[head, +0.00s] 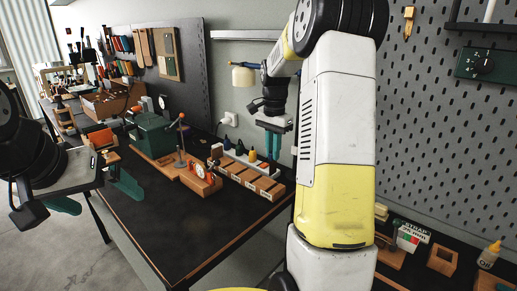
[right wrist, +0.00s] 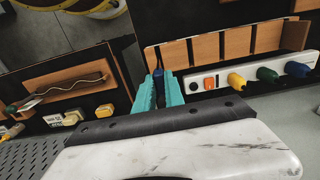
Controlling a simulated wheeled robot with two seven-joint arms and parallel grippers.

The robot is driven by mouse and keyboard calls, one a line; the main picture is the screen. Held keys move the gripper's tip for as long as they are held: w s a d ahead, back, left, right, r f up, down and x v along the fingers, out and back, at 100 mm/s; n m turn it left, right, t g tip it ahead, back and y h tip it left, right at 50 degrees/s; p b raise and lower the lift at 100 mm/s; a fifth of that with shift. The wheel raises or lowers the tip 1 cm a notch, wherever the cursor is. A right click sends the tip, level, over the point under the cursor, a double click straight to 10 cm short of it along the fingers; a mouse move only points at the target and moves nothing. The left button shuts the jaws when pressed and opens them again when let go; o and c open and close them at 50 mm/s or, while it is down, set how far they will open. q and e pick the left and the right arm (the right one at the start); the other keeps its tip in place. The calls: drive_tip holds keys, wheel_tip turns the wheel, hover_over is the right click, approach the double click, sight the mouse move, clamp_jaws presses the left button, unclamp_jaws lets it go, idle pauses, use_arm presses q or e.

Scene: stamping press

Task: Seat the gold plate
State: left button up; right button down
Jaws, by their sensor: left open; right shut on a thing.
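I cannot make out the gold plate for certain in either view. The green press (head: 152,134) with a red-knobbed lever stands on the dark bench, left of centre in the head view. My left gripper (head: 95,194) is open and empty at the left, in front of the bench's left edge.
A wooden block with a red-and-white dial (head: 201,179) sits beside the press. The front of the bench (head: 180,235) is clear.

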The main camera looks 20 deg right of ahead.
sight(273, 173)
drive_tip(key=shift+f, duration=2.1)
drive_tip(key=shift+f, duration=0.2)
drive_tip(key=shift+f, duration=1.9)
drive_tip(key=shift+f, duration=0.2)
drive_tip(key=c, duration=1.3)
unclamp_jaws()
drive_tip(key=shift+c, duration=0.2)
drive_tip(key=shift+r, duration=0.1)
wheel_tip(273, 173, up, 6)
drive_tip(key=shift+r, duration=0.85)
